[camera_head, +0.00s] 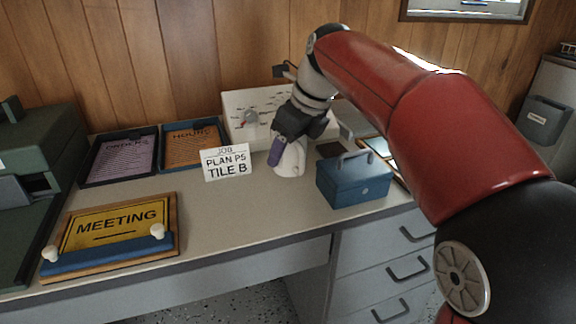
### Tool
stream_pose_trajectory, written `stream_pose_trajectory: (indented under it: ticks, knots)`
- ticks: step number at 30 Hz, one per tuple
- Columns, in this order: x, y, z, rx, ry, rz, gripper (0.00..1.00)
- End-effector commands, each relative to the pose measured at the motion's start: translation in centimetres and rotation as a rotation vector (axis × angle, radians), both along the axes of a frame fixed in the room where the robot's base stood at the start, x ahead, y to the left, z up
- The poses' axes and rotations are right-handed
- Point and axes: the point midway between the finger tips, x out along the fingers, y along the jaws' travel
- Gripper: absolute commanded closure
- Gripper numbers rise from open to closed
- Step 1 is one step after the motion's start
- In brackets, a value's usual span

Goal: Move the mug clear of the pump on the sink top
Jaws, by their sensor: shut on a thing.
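I see no mug, pump or sink top; the surface in view is a grey desk top (222,207). My gripper (284,142) is over the back of the desk, pointing down. It is shut on a small purple thing (276,153), which hangs below the dark hand. A white rounded thing (290,163) is right behind and beside the purple one, low at the desk top. I cannot tell whether the two touch or are one thing. The fingertips are mostly hidden by the hand.
A white panel (240,102) is behind. Paper trays (88,171) and a MEETING board (128,255) are left. The front middle desk is clear.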

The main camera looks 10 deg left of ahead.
Motion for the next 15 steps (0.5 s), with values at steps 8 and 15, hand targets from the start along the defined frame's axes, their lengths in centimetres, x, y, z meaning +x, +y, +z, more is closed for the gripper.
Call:
stream_pose_trajectory:
  ticks: [8, 15]
  knots:
    - [-0.1, 0.0, -2.8, 0.001, 0.001, 0.002, 0.74]
    - [0.0, 0.0, -4.0, 0.002, -0.002, 0.000, 0.74]
